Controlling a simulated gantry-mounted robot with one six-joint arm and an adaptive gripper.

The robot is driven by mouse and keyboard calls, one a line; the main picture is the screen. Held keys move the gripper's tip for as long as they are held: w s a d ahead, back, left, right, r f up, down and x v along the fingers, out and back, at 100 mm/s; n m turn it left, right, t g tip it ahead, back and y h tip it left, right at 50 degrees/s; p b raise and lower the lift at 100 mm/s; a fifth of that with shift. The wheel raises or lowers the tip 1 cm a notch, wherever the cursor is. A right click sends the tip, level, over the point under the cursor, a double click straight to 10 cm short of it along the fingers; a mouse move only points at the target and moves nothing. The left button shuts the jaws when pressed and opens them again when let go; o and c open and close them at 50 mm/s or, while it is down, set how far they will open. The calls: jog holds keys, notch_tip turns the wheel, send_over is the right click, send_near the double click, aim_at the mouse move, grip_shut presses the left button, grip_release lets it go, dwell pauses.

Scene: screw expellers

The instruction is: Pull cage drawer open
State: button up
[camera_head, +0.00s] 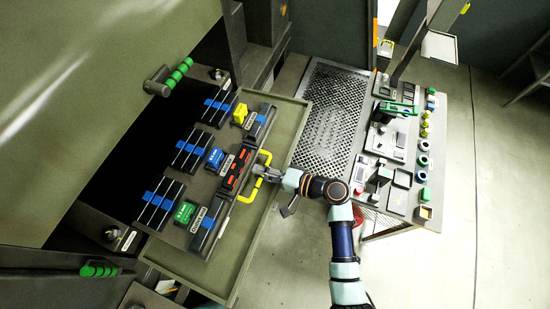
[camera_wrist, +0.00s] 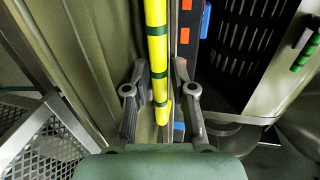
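The cage drawer (camera_head: 258,228) is an olive tray at the centre of the head view, out in front of the dark opening, with parts on it. Its yellow handle (camera_head: 247,196) stands near the drawer's front edge. My gripper (camera_head: 264,172) is at the handle, reaching in from the right. In the wrist view the handle is a yellow bar with dark green bands (camera_wrist: 157,50). It runs between the two fingers of my gripper (camera_wrist: 160,92), which are apart, with a visible gap on each side. The fingertips' exact contact is hard to tell.
Blue-black blocks (camera_head: 189,150), a green block (camera_head: 185,212) and a yellow piece (camera_head: 240,113) lie on the drawer. A perforated metal grate (camera_head: 325,120) is to the right, then a bench (camera_head: 437,170) with small parts. A green-gripped lever (camera_head: 178,74) sticks out at upper left.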

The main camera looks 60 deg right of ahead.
jog(key=v, duration=1.2)
